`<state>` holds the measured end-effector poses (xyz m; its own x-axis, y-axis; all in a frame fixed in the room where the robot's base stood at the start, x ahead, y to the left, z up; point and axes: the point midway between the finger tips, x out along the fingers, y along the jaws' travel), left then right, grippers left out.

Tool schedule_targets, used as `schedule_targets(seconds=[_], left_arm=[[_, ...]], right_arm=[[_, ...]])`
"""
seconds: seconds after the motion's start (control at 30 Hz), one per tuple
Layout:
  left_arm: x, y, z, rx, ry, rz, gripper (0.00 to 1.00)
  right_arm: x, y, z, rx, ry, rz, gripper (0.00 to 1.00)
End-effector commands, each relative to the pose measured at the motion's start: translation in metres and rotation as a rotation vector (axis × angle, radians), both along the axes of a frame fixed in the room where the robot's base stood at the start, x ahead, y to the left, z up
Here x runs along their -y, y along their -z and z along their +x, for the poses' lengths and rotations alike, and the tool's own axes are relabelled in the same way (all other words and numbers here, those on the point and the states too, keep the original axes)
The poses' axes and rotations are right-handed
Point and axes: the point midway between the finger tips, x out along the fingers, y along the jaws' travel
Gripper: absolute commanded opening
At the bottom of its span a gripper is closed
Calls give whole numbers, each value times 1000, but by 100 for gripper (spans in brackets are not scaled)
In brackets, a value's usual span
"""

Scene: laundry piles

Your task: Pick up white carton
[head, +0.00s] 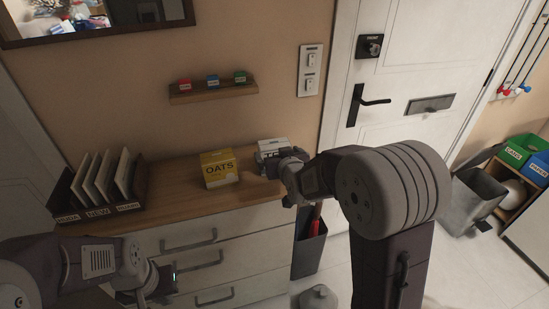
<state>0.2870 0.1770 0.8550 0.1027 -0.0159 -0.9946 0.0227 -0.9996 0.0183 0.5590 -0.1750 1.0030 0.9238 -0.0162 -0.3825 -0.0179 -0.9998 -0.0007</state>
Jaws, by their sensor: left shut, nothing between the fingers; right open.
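The white carton (272,145) stands on the right end of the wooden dresser top, to the right of the yellow OATS box. Dark lettering shows on its front, partly hidden by my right gripper. My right gripper (272,165) is open at the carton's front right side; whether its fingers touch the carton cannot be told. My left gripper (168,282) is shut and empty, low in front of the dresser drawers.
The yellow OATS box (219,169) stands close left of the carton. A dark file rack (130,190) fills the dresser's left end. A small shelf (213,92) hangs on the wall above. A dark bin (308,250) hangs at the dresser's right side.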

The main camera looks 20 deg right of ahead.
Motion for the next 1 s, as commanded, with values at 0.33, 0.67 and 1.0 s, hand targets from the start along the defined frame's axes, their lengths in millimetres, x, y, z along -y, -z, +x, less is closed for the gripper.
schedule_targets(seconds=[0.33, 0.67, 1.0], left_arm=[[0, -2, 0, 0, 0, 0, 0], [0, -2, 0, 0, 0, 0, 0], [0, -2, 0, 0, 0, 0, 0]], right_arm=[[3, 17, 38, -2, 0, 0, 100], [3, 22, 49, -1, 0, 0, 100], [3, 22, 49, -1, -1, 0, 51]])
